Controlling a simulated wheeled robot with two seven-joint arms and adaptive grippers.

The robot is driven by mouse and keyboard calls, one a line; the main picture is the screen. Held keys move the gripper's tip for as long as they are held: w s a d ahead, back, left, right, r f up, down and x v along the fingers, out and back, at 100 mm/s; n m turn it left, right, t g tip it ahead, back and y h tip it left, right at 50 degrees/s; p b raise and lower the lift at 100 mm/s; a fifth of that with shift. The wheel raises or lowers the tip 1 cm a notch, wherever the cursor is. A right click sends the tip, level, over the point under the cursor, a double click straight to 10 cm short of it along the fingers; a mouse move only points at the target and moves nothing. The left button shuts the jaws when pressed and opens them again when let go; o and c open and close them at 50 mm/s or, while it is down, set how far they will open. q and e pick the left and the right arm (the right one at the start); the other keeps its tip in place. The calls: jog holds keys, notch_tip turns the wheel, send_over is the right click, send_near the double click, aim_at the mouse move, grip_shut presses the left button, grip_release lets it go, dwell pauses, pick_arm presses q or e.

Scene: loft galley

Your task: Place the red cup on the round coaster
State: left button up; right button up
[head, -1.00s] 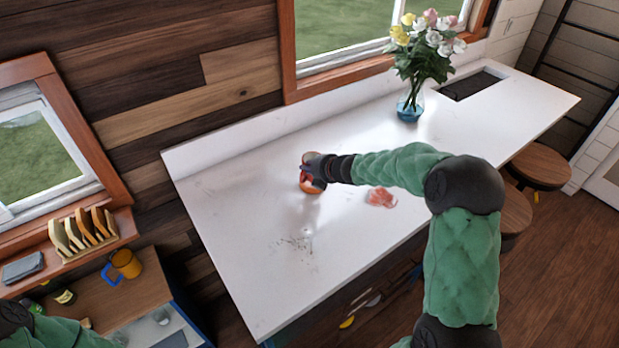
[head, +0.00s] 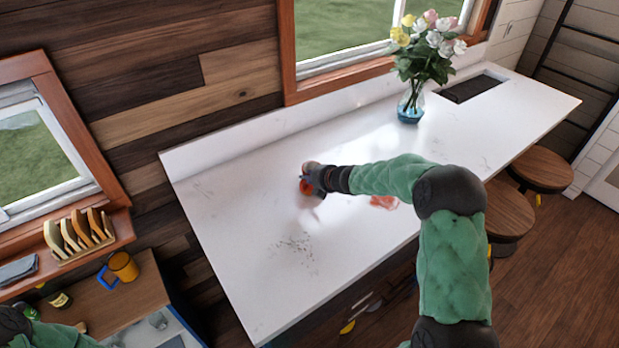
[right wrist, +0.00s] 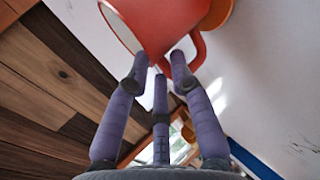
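The red cup (head: 306,187) is at the middle of the white counter, partly hidden by my right gripper (head: 313,180). In the right wrist view the red cup (right wrist: 160,22) fills the top, its pale opening to the left and its handle at my fingertips. My right gripper (right wrist: 160,68) has its fingers drawn in around the handle; exact contact is partly hidden. An orange-tan round edge (right wrist: 220,12), perhaps the coaster, shows right beside the cup's base; I cannot tell whether the cup rests on it. My left gripper is out of view.
A glass vase of flowers (head: 410,105) stands toward the back right of the counter (head: 240,210). A blurry pinkish patch (head: 383,202) lies beneath my right forearm. The counter's near left is clear.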

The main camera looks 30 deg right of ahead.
jog(key=shift+o, duration=0.8)
jog(key=shift+r, duration=0.1)
jog(key=p+v, duration=0.3)
jog(key=v, duration=0.9)
